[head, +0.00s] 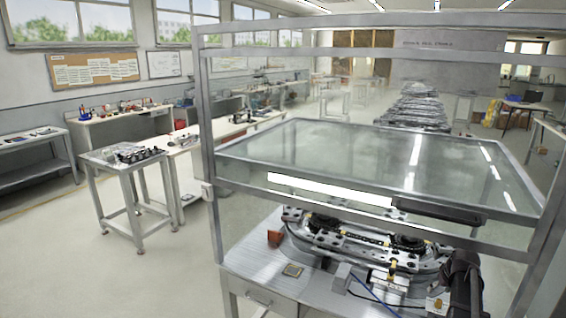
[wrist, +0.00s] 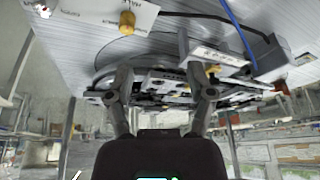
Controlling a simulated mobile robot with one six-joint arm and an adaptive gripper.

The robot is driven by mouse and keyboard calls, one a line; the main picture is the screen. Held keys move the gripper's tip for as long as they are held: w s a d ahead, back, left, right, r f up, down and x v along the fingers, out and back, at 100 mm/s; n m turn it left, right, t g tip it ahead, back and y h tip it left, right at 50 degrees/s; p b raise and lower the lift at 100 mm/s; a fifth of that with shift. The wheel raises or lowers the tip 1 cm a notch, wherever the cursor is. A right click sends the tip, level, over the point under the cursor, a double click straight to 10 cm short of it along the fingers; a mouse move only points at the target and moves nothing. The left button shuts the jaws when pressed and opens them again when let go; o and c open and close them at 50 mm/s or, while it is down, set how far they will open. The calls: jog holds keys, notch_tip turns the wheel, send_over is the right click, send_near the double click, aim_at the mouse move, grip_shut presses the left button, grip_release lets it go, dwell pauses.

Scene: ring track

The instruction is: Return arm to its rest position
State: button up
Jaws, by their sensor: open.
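In the wrist view my gripper (wrist: 164,80) is open, its two grey fingers apart and nothing between them. The picture is upside down, with the table top along its upper edge. The ring track (wrist: 155,68) lies beyond the fingers; I see no clear contact. In the head view the metal oval ring track (head: 350,238) sits on a grey workbench (head: 250,262) inside a framed enclosure. A dark cylindrical part at the lower right of the bench seems to be my arm; the gripper's fingers cannot be made out there.
The enclosure's metal frame (head: 211,160) and glass panel (head: 370,165) surround and cover the track. A small table (head: 130,165) stands left; floor there is clear.

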jog(key=s+a+g, duration=0.1)
jog(key=s+a, duration=0.3)
jog(key=a, duration=0.8)
jog(key=s+a+g, duration=0.1)
jog(key=s+a, duration=0.3)
jog(key=a, duration=0.9)
jog(key=s+a+f+n+g, duration=0.1)
jog(key=s+a, duration=0.3)
jog(key=a, duration=0.9)
jog(key=shift+s+a+g, duration=0.2)
jog(key=shift+s+g, duration=0.2)
jog(key=shift+g, duration=0.2)
jog(key=shift+f, duration=0.1)
